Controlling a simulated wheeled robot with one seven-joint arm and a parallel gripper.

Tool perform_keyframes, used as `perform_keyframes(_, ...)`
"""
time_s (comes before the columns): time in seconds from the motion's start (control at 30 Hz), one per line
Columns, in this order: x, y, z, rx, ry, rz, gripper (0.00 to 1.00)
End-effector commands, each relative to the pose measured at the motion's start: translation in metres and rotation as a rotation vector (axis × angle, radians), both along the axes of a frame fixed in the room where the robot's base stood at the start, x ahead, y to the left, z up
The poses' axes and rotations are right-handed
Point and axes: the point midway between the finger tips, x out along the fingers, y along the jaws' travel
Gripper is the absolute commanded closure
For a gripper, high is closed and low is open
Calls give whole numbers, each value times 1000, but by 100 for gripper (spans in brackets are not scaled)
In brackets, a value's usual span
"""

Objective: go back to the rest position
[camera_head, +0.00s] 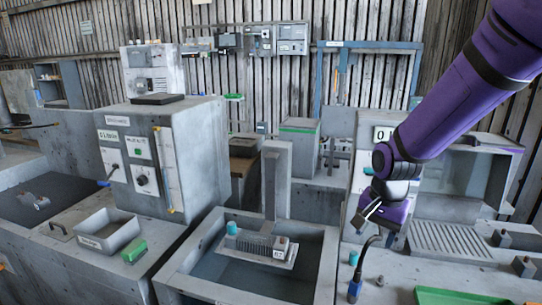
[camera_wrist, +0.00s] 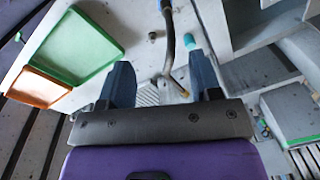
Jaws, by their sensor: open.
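My purple arm reaches in from the upper right in the head view, and my gripper (camera_head: 372,215) hangs above the right bench, beside the central basin. In the wrist view my gripper (camera_wrist: 165,85) shows two dark fingers set wide apart, with nothing between them. Below the fingers, a dark bent hose (camera_wrist: 171,45) on the bench runs up through the gap in the picture. The same hose with a blue handle (camera_head: 355,290) stands beneath my gripper in the head view. Whether the fingers touch anything is not shown, but they look clear of the hose.
The blower housing (camera_head: 265,245), a finned grey block, sits in the grey basin (camera_head: 180,280). A teal cylinder (camera_head: 353,258) stands beside the hose. A green tray (camera_wrist: 78,45) and an orange tray (camera_wrist: 36,88) lie on the bench. A control cabinet (camera_head: 180,130) rises at the left.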

Motion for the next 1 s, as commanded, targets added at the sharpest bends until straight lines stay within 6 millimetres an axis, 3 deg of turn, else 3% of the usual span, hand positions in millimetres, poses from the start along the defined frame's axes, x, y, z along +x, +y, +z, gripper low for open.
perform_keyframes(0.03, -7, -5, 17, 4, -27, 30, 42)
perform_keyframes(0.2, -31, -16, 62, 1, -97, 150, 42)
perform_keyframes(0.5, -87, -36, 126, -43, -221, 358, 42)
perform_keyframes(0.8, -151, -50, 168, -132, -332, 552, 42)
perform_keyframes(1.0, -182, -55, 180, -190, -374, 642, 42)
